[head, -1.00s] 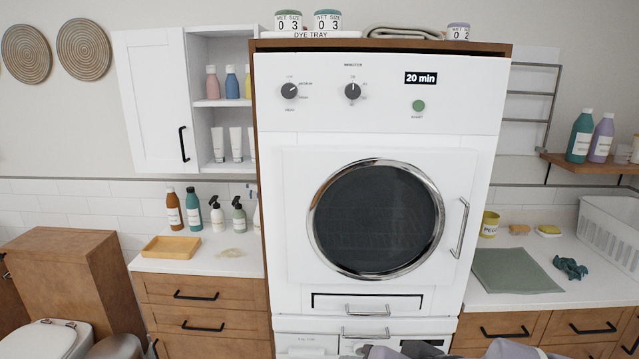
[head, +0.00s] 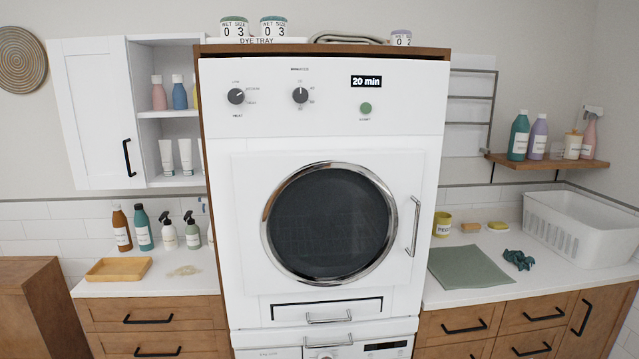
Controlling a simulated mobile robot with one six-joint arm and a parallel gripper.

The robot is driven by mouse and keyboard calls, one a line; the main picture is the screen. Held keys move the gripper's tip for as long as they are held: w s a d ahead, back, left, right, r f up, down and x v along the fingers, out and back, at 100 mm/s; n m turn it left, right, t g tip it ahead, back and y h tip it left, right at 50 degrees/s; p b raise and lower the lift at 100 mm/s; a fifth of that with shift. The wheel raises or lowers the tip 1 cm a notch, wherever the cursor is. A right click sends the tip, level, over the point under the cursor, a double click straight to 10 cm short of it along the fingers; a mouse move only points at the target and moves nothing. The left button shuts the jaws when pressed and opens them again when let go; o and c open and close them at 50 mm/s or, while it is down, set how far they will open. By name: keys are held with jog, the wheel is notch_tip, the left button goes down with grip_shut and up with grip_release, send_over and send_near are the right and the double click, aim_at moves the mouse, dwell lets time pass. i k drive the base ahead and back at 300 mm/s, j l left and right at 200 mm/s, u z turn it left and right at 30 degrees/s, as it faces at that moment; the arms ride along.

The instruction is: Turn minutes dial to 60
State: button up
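The white dryer (head: 215,190) stands in a wooden surround in the middle of the head view. Its minutes dial (head: 300,95) is the right one of two dark knobs on the top panel, and its pointer is roughly upright. The small display (head: 366,82) reads "20 min". The heat dial (head: 236,96) is to the left and the green start button (head: 365,108) to the right. The round glass door is shut. My gripper is not in view.
A counter with a green mat (head: 470,279), a dark green cloth (head: 518,260) and a white basket (head: 585,225) is on the right. A counter with bottles and a yellow tray (head: 118,269) is on the left. A white wall cabinet (head: 90,115) hangs beside the dryer.

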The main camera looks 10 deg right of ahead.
aim_at(301, 95)
jog(key=i+j, duration=0.15)
jog(key=j, duration=0.2)
jog(key=i+j, duration=0.2)
jog(key=j, duration=0.15)
jog(key=i+j+z, duration=0.1)
jog(key=j, duration=0.2)
jog(key=i+j, duration=0.2)
jog(key=j, duration=0.2)
